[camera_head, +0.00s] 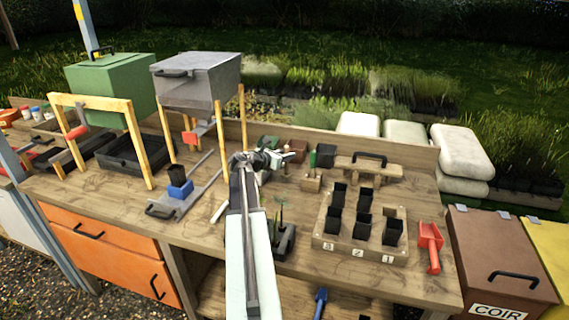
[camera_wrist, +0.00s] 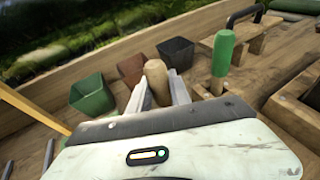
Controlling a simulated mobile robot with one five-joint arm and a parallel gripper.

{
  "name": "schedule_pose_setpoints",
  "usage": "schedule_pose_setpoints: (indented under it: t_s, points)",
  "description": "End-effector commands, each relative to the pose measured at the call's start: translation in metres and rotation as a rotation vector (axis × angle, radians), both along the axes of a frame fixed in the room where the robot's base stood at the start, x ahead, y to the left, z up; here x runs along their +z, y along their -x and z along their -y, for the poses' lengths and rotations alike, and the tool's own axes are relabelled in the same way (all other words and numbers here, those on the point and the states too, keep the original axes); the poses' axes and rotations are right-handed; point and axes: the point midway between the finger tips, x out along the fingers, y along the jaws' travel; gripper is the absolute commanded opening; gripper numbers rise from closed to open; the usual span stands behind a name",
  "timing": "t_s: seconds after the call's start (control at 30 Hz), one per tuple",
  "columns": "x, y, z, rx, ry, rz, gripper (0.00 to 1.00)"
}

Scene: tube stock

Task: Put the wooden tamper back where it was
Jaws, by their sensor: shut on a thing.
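A rounded wooden handle (camera_wrist: 155,74), which looks like the wooden tamper, stands between the fingers of my gripper (camera_wrist: 160,90) in the wrist view. My gripper is shut on it. Its lower end is hidden behind the gripper body, so I cannot tell whether it touches the bench. In the head view my gripper (camera_head: 284,157) is over the middle of the bench, left of a wooden block (camera_head: 312,184) holding a green-handled tool (camera_head: 312,160). The green-handled tool also shows right of my fingers in the wrist view (camera_wrist: 222,60).
Green (camera_wrist: 91,96), brown (camera_wrist: 131,69) and black (camera_wrist: 176,53) pots stand behind the gripper. A black-handled wooden piece (camera_head: 368,168) is to the right. A numbered tray (camera_head: 345,245) of black pots and a red scoop (camera_head: 431,240) lie nearer the front right.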

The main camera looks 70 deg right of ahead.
Motion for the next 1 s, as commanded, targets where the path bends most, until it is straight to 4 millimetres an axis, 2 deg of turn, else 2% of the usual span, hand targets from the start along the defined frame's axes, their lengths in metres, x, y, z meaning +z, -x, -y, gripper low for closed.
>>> schedule_pose_setpoints:
  t_s: [0.03, 0.13, 0.37, 0.53, 0.57, 0.6, 0.63, 0.9, 1.0]
  points:
    - [-0.016, 0.002, 0.001, -0.002, 0.0, -0.001, 0.0]
    - [-0.032, 0.005, 0.002, -0.005, 0.0, 0.0, 0.0]
    - [-0.028, 0.004, 0.001, -0.005, 0.0, 0.0, 0.0]
    - [-0.034, 0.004, 0.001, -0.005, 0.0, 0.0, 0.0]
    - [-0.032, 0.004, 0.001, -0.006, 0.0, -0.001, 0.32]
    - [-0.032, 0.005, 0.002, -0.006, 0.0, 0.0, 0.43]
    - [-0.031, 0.005, 0.002, -0.006, 0.0, 0.0, 0.46]
    - [-0.031, 0.005, 0.002, -0.007, 0.0, 0.0, 0.46]
    - [-0.025, 0.005, 0.0, -0.006, 0.0, 0.0, 0.46]
